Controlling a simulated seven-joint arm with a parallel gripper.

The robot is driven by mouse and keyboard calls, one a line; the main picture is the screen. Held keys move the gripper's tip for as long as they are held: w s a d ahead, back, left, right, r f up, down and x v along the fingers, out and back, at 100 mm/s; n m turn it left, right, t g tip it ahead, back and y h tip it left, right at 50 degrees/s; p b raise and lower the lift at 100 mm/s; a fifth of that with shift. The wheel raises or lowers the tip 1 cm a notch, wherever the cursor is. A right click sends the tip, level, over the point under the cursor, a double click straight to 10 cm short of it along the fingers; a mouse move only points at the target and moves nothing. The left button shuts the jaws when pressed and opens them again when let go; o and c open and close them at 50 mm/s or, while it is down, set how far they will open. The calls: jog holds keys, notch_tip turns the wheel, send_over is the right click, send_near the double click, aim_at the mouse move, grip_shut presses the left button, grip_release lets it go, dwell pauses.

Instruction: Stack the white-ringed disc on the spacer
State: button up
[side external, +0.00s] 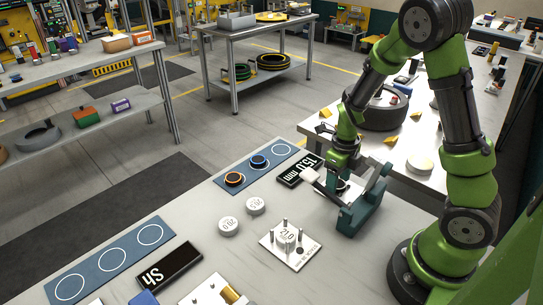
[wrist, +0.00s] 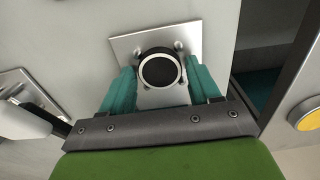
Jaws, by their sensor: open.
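The white-ringed disc (wrist: 160,70), dark with a pale ring, shows in the wrist view over a pale plate (wrist: 124,44) with small pins. Teal parts flank it; I cannot tell whether they touch it. A white spacer (side external: 288,236) marked 21.0 stands among upright pins on a square plate (side external: 304,254) to the left of the clamp.
Two loose white spacers (side external: 228,226) (side external: 255,206) stand left of the pin plate. A blue mat (side external: 213,181) holds an orange-ringed disc (side external: 235,179) and a blue-ringed disc (side external: 258,161). Another circle-marked mat (side external: 90,283) is empty.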

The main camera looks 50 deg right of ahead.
jog(key=c, duration=0.8)
jog(key=shift+o, duration=0.2)
jog(key=shift+r, duration=3)
